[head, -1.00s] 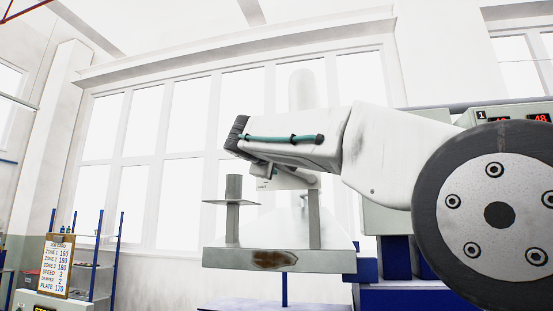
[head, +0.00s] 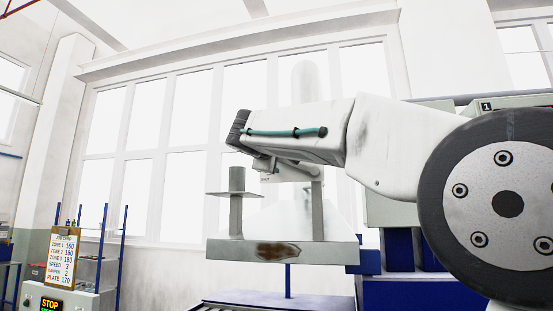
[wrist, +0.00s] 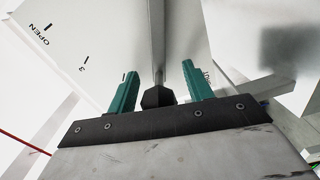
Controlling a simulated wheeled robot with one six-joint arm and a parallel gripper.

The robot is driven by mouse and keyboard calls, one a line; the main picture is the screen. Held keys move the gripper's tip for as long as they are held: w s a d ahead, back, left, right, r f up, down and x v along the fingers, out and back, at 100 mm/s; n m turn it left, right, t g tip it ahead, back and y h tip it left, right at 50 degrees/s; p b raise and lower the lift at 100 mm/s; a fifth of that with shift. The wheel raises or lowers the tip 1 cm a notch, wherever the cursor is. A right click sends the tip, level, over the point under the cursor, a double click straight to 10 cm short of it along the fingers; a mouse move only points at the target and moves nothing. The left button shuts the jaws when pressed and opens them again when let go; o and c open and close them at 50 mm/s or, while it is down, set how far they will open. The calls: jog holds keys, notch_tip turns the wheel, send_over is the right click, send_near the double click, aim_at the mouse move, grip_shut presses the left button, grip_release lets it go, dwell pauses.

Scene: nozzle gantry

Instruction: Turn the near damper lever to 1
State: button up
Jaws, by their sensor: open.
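In the wrist view my gripper (wrist: 158,69) is open, with one teal finger on each side of a damper lever (wrist: 157,45). The lever is a thin grey bar ending in a dark knob (wrist: 157,97), which lies low between the fingers, close to the gripper's dark base. I cannot tell whether it touches. Behind is a white dial plate (wrist: 75,40) marked "OPEN" and "3" at the left; a mark near the right finger is partly hidden and unreadable. In the head view my arm covers the lever and dial.
A grey hood with a rusty patch (head: 277,250) hangs below my arm. A job card (head: 63,262) at the left lists damper 2. Below it is a control box with a lit STOP display (head: 51,305). A blue-posted rack stands behind. Blue machinery (head: 400,292) is at the right.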

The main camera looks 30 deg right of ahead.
jog(key=v, duration=0.7)
jog(key=shift+s+a, duration=0.25)
jog(key=shift+a, duration=0.05)
